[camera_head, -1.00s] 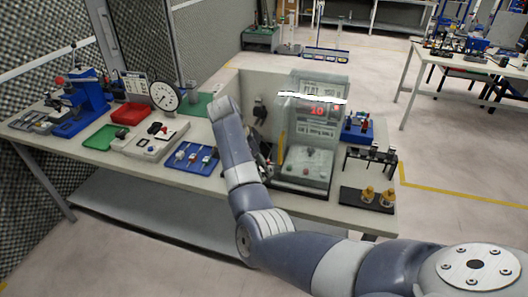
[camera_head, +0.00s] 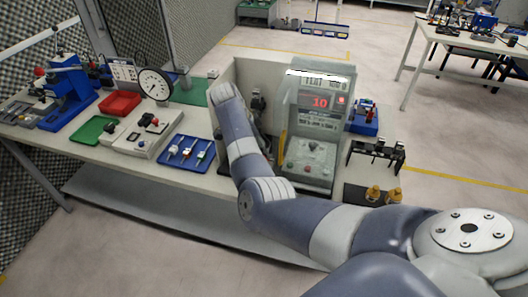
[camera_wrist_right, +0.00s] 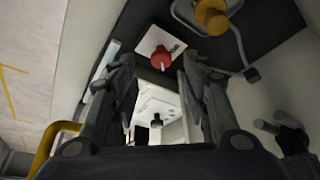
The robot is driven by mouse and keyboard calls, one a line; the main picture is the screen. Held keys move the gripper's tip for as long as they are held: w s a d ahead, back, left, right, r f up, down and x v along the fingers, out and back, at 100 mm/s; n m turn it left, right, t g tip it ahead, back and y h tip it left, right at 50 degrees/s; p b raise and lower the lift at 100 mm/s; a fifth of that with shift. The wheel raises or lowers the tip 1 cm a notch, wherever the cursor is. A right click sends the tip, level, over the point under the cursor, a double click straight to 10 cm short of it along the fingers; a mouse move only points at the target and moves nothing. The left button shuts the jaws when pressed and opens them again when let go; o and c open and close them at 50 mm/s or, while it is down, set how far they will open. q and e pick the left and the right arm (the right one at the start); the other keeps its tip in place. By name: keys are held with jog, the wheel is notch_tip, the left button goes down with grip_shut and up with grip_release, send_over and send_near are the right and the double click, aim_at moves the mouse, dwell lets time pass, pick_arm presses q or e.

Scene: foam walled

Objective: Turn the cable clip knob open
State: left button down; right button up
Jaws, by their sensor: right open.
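In the right wrist view a red knob (camera_wrist_right: 160,58) on a small white plate shows just beyond my right gripper (camera_wrist_right: 162,78). A yellow knob (camera_wrist_right: 212,15) on a bent metal bracket sits above and to the right of it. A small black knob (camera_wrist_right: 156,122) shows lower down on a white part, between the fingers. I cannot tell for sure which of these is the cable clip knob. My right gripper's fingers are apart, with nothing seen held between them. In the head view my right arm hides most of this gripper beside the test machine (camera_head: 312,125). My left gripper is not in view.
A blue tray (camera_head: 202,162) with several small tools lies left of my arm. A dial gauge (camera_head: 155,84), red tray (camera_head: 119,104) and green tray (camera_head: 94,131) stand further left. A black stand (camera_head: 376,150) is right of the machine. A low white wall rises behind my arm.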

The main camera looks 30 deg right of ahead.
jog(key=shift+p+x, duration=0.3)
jog(key=shift+x, duration=1.85)
jog(key=shift+w, duration=0.1)
grip_shut()
